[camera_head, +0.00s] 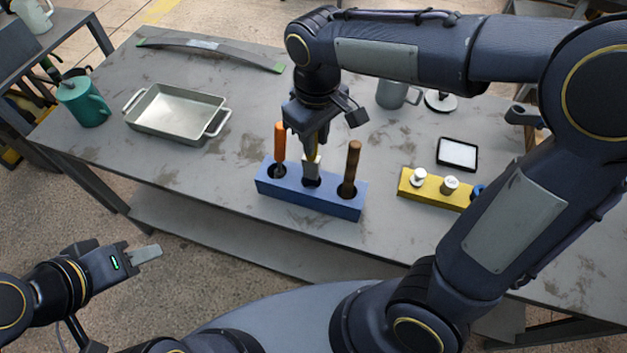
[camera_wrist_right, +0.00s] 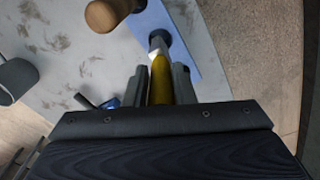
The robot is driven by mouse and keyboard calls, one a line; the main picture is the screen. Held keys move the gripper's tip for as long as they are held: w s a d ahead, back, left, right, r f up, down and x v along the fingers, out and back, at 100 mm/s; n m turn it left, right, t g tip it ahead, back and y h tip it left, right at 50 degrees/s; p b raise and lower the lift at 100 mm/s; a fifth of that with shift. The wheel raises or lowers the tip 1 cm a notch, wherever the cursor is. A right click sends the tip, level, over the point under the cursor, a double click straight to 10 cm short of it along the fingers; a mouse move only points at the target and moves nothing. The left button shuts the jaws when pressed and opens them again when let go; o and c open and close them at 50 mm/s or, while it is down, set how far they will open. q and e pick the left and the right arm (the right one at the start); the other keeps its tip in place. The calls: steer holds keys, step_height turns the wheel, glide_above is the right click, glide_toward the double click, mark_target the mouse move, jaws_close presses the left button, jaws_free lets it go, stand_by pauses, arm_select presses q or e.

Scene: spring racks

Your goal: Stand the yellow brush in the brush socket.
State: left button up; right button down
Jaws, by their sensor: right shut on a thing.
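The blue block (camera_head: 332,204) stands on the table and has three sockets in a row. An orange-handled tool (camera_head: 280,146) stands in its left socket and a brown-handled tool (camera_head: 350,168) in its right socket. My right gripper (camera_head: 311,150) is shut on the yellow brush (camera_wrist_right: 160,80), above the middle socket. The brush points down, with its pale metal band and dark lower end at the middle socket; how deep it sits is hard to tell. My left gripper (camera_head: 146,253) is empty, off the table's front edge; its finger gap does not show clearly.
A metal tray (camera_head: 172,113) and a teal mug (camera_head: 83,102) stand on the left. A yellow block (camera_head: 428,191) with white-topped pieces and a black-framed white pad (camera_head: 457,154) lie on the right. A grey mug (camera_head: 391,95) stands behind. Bare table lies around the blue block.

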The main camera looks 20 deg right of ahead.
mark_target(315, 158)
step_height(315, 158, down, 8)
steer(key=shift+r, duration=0.15)
stand_by(0.3)
steer(key=c, duration=1.2)
jaws_free()
